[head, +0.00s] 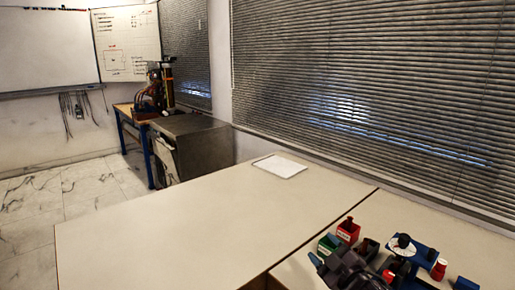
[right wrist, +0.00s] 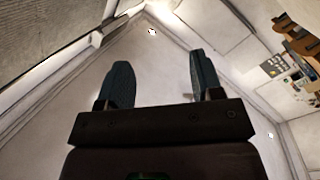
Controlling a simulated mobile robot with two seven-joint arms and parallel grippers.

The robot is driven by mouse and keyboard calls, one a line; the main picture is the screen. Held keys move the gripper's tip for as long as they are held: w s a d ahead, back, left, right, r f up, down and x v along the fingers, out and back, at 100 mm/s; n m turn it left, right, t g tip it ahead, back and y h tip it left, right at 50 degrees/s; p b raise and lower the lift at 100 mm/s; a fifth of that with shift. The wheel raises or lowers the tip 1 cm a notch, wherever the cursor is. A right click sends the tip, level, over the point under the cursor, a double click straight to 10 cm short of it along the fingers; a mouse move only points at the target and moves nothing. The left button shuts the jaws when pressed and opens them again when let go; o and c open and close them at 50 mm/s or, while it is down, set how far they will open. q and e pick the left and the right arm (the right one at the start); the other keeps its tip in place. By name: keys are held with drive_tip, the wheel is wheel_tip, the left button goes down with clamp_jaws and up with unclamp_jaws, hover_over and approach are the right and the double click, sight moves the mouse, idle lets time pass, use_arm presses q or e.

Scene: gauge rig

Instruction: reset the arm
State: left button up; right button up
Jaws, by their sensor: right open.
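The gauge rig (head: 425,256) stands on the near table at the lower right of the head view. It has a blue base and a round whitish dial with a dark centre (head: 402,245). My right gripper (head: 333,257) is in front of the rig, to its left in the picture, and hides part of it. In the right wrist view its two dark blue fingers (right wrist: 155,80) stand wide apart with nothing between them. That view faces pale walls and ceiling, not the rig. My left gripper is in neither view.
A red piece (head: 439,269) is by the rig. The long table (head: 180,230) is clear except for a white sheet (head: 280,166).

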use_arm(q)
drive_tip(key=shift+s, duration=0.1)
use_arm(e)
drive_tip(key=s+d+f+m+g+h, duration=0.2)
drive_tip(key=s+d+f+m, duration=0.1)
drive_tip(key=s+f, duration=0.4)
drive_tip(key=s+d+f+m+g+h, duration=0.1)
drive_tip(key=s+d+f+m+h, duration=0.2)
drive_tip(key=s+f, duration=0.5)
drive_tip(key=s+d+f+m+g+h, duration=0.2)
drive_tip(key=s+d+f+m, duration=0.3)
drive_tip(key=s, duration=1.2)
wheel_tip(320, 180, down, 3)
drive_tip(key=shift+f+m+g, duration=0.2)
drive_tip(key=shift+m+g, duration=0.1)
drive_tip(key=shift+m, duration=0.2)
drive_tip(key=shift+a, duration=0.1)
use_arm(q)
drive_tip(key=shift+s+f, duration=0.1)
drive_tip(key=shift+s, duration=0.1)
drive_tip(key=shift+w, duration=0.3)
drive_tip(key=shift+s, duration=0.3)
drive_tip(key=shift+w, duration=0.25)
